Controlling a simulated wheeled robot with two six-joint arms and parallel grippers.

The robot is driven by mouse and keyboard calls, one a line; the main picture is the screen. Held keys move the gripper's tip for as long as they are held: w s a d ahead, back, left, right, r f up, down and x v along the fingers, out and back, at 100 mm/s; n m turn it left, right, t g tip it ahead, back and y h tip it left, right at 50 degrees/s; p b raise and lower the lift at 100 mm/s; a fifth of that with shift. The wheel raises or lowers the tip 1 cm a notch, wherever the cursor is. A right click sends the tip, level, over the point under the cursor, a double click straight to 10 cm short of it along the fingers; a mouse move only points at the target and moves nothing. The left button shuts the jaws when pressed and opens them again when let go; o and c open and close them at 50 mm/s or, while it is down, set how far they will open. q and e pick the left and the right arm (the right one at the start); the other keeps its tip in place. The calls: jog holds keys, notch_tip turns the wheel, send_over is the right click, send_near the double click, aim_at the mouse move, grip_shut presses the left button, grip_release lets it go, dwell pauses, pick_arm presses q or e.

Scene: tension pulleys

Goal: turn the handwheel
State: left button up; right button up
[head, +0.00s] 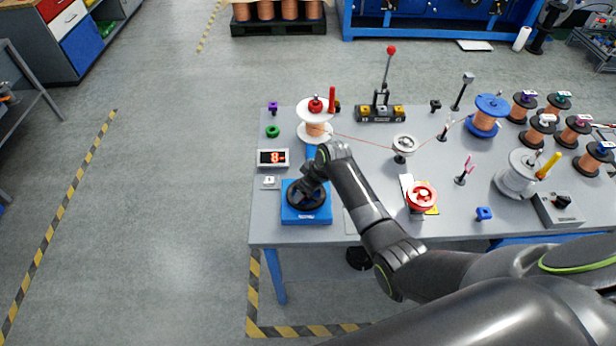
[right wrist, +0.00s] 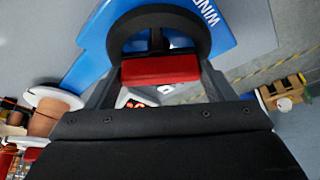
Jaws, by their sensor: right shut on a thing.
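The handwheel is a black ring (head: 293,196) on a blue base (head: 318,218) near the table's front left corner. In the right wrist view its black rim (right wrist: 119,38) shows at the top, above the blue base (right wrist: 226,18), which carries white letters. My right gripper (head: 308,188) is over the wheel, and its arm hides part of it in the head view. In the right wrist view my right gripper (right wrist: 160,70) is shut on a red grip (right wrist: 160,68) at the rim. My left gripper is not in view.
A red-digit display (head: 272,158) stands behind the wheel. Beyond it is a white-flanged copper spool (head: 314,130) with a wire running right to a pale pulley (head: 404,144). A red knob (head: 421,195) stands right of my forearm. Several spools fill the table's right side.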

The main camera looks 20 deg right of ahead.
jog(key=shift+a+r+m+t+h+p, duration=0.1)
jog(key=shift+m+t+h+p, duration=0.2)
jog(key=shift+m+p, duration=0.65)
jog(key=shift+m+t+h+p, duration=0.1)
jog(key=shift+m+h+p, duration=0.45)
jog(key=shift+m, duration=0.6)
jog(key=o, duration=1)
jog(key=v, duration=1.7)
jog(key=shift+r, duration=0.1)
